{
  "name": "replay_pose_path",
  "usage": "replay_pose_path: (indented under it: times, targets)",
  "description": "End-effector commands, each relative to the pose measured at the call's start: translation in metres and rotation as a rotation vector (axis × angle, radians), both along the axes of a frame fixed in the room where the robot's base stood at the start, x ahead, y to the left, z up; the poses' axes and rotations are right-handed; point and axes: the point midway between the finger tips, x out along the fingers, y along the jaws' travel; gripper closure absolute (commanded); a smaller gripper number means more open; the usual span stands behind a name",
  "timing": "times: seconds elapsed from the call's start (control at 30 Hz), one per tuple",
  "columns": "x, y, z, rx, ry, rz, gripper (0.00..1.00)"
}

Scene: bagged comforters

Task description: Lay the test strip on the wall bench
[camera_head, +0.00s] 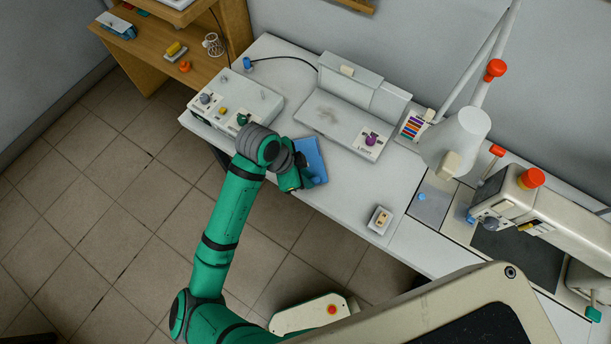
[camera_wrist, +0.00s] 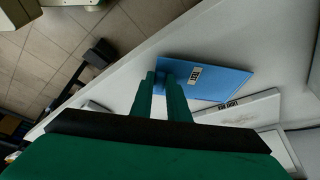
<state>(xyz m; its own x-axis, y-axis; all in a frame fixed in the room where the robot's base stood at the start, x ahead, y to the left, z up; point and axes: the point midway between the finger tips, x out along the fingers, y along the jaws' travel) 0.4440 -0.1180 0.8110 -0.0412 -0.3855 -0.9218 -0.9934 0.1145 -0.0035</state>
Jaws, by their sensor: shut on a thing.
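The test strip (camera_head: 312,157) is a flat blue sheet; in the wrist view it (camera_wrist: 222,82) carries a small pale label with dark marks. My gripper (camera_head: 298,178) is shut on one edge of it, and in the wrist view the green fingers (camera_wrist: 160,78) pinch that edge. The strip sticks out beyond the fingertips over the white wall bench (camera_head: 350,190), near its front edge. I cannot tell whether it touches the bench top or is slightly above it. My gripper and wrist hide part of the strip in the head view.
On the bench, a grey control box (camera_head: 235,98) stands left of the strip and a light unit (camera_head: 340,125) with a purple knob behind it. A small switch box (camera_head: 380,219) sits to the right. Bare bench lies between. A white lamp (camera_head: 462,138) overhangs further right.

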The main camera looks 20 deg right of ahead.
Motion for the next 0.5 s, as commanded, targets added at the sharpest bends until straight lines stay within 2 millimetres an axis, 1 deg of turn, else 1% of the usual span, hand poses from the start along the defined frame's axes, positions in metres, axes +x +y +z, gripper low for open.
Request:
replay_pose_path:
  times: [0.5]
  targets:
    - [0.0002,0.0002,-0.0059,0.0,0.0,0.001,1.0]
